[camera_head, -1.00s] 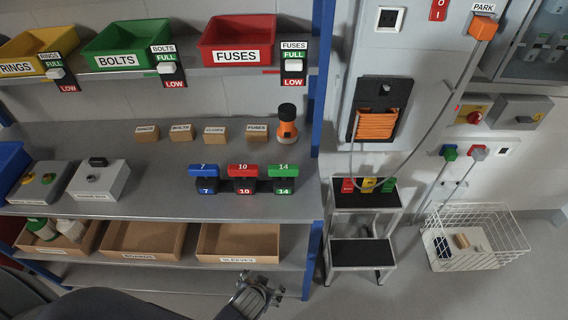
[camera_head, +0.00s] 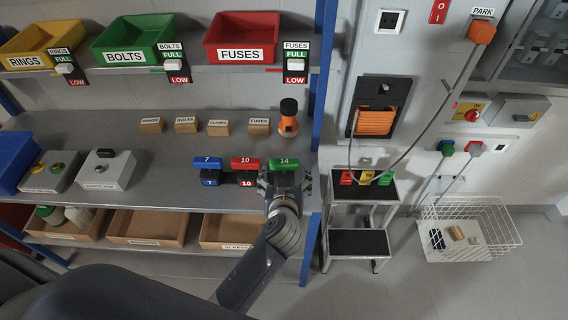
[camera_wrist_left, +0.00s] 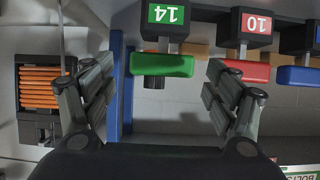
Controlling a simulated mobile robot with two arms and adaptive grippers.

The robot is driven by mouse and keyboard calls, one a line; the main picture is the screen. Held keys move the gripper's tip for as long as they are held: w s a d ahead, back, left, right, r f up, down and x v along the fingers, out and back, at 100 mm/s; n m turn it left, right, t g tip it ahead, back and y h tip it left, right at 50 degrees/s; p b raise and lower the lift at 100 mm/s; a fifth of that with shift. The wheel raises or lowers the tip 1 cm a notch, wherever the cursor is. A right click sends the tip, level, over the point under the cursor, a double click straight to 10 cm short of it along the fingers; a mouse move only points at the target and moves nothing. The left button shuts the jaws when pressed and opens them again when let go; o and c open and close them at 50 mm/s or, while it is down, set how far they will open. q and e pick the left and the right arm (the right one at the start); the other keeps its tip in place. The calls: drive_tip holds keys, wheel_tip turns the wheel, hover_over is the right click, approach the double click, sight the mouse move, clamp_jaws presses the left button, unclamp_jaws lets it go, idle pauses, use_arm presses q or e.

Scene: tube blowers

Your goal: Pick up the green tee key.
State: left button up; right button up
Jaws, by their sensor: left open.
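The green tee key (camera_head: 284,163), marked 14, stands in its holder at the right end of a row of three keys on the workbench. In the left wrist view its green handle (camera_wrist_left: 162,65) and its green 14 label block (camera_wrist_left: 166,14) show upside down. My left gripper (camera_head: 285,183) is open in front of the key and hides its lower part. In the wrist view the gripper's fingers (camera_wrist_left: 160,84) stand wide apart to either side of the handle, with gaps to it. My right gripper is not in view.
The red key (camera_head: 245,163), marked 10, stands close to the left, with the blue key (camera_head: 207,163) beyond it. An orange-black device (camera_head: 288,120) stands behind on the bench (camera_head: 150,170). A blue shelf post (camera_head: 318,150) is close on the right.

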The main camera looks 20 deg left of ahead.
sight(284, 167)
use_arm(q)
drive_tip(key=shift+x, duration=0.8)
drive_tip(key=shift+w+a+f+p, duration=0.1)
drive_tip(key=shift+w+a+p, duration=0.05)
drive_tip(key=shift+w+p, duration=0.25)
drive_tip(key=p+x, duration=0.1)
drive_tip(key=x, duration=0.2)
drive_tip(key=shift+a, duration=0.1)
drive_tip(key=shift+w+a+f, duration=0.15)
drive_tip(key=shift+w+f, duration=0.25)
drive_tip(key=shift+w, duration=0.15)
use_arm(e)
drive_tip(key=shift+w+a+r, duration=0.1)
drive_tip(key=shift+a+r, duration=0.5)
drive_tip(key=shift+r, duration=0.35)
use_arm(q)
drive_tip(key=c, duration=0.8)
drive_tip(key=shift+c, duration=0.6)
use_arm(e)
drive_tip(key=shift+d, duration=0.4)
